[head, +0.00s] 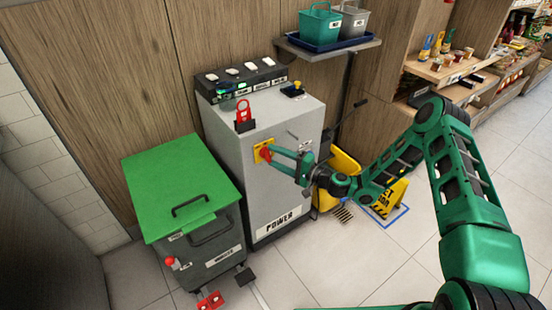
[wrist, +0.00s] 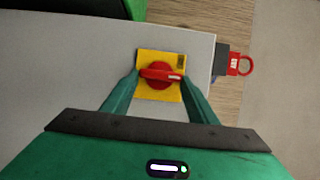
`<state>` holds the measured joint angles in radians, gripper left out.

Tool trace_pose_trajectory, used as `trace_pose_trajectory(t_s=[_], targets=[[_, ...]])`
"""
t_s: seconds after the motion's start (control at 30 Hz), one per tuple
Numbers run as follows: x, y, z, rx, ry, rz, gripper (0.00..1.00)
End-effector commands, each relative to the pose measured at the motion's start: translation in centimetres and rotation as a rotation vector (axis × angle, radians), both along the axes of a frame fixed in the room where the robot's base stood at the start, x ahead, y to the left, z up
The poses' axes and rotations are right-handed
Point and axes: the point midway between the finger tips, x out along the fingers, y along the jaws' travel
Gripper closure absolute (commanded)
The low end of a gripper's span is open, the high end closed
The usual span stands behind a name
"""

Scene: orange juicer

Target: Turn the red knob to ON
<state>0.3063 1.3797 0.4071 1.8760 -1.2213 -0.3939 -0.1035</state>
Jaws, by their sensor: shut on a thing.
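The red knob (wrist: 160,74) sits on a yellow plate (wrist: 147,92) on the front of a grey cabinet (head: 285,205) marked POWER. In the wrist view the knob's handle lies crosswise in the picture, with a pale mark at its right end. My gripper (wrist: 161,76) is shut on the knob, one finger at each end of the handle. In the head view my gripper (head: 266,152) reaches the knob (head: 265,154) from the right. The yellow plate's lettering is too small to read.
A green-lidded bin (head: 180,180) stands left of the cabinet. A yellow floor sign (head: 389,199) stands right. Open floor lies in front.

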Motion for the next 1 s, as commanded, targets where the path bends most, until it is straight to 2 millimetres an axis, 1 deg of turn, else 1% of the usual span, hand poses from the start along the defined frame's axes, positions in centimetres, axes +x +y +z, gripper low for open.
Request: trace_pose_trajectory(t_s=[0.03, 0.37, 0.4, 0.47, 0.8, 0.87, 1.0], targets=[[0.1, -0.4, -0.4, -0.005, 0.006, -0.007, 0.69], [0.1, -0.3, -0.4, -0.005, 0.008, -0.007, 0.69], [0.1, -0.3, -0.5, -0.005, 0.008, -0.007, 0.42], [0.1, -0.3, -0.4, -0.004, 0.007, -0.006, 0.28], [-0.1, -0.3, -0.2, 0.001, 0.004, -0.002, 0.28], [-0.2, -0.6, -0.2, 0.000, 0.006, -0.003, 0.28], [-1.3, -2.2, -0.3, 0.000, 0.007, -0.004, 0.28]])
